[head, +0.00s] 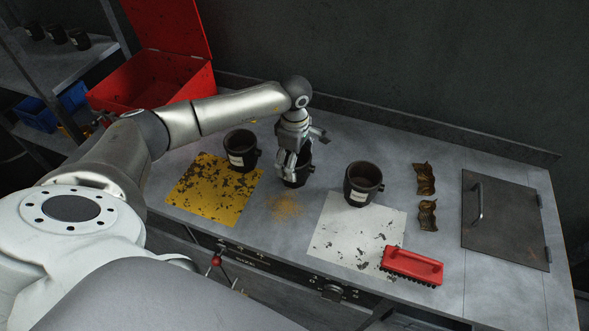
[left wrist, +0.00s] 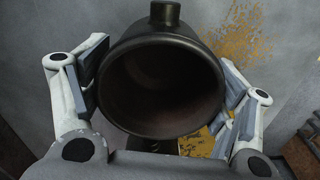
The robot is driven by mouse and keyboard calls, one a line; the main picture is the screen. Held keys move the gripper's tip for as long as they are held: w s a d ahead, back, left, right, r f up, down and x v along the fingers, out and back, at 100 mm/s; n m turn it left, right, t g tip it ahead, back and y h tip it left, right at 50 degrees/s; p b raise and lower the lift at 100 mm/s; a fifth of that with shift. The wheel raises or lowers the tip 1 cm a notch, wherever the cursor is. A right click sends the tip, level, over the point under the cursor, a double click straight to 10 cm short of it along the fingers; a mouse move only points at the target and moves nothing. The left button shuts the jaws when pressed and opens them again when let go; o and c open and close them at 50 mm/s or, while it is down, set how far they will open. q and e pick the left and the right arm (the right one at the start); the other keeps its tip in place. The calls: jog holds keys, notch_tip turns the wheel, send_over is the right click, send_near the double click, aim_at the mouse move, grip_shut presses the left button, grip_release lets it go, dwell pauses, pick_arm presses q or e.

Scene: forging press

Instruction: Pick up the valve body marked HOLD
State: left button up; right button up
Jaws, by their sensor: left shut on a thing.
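Three dark, cup-like valve bodies stand on the grey bench. One (head: 240,157) is at the back edge of the yellow mat (head: 207,196), with a pale label. Another (head: 361,187) is at the back of the white mat (head: 345,240), also with a pale label. My left gripper (head: 293,165) is shut on the middle valve body (head: 301,176), between the mats. In the left wrist view its open mouth (left wrist: 162,88) lies between my two fingers, with a lug at the top. No label shows on the held body, and the other labels are too small to read.
A red brush (head: 412,266) lies on the white mat's right corner. Two brown crumpled pieces (head: 426,179) lie to the right, before a dark hatch with a handle (head: 505,222). An open red box (head: 150,82) stands at the back left. Brown grit (head: 286,206) lies between the mats.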

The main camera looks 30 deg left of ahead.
pick_arm(q)
jog(key=c, duration=0.4)
jog(key=shift+w+r, duration=0.1)
jog(key=shift+c, duration=0.6)
jog(key=shift+r, duration=0.1)
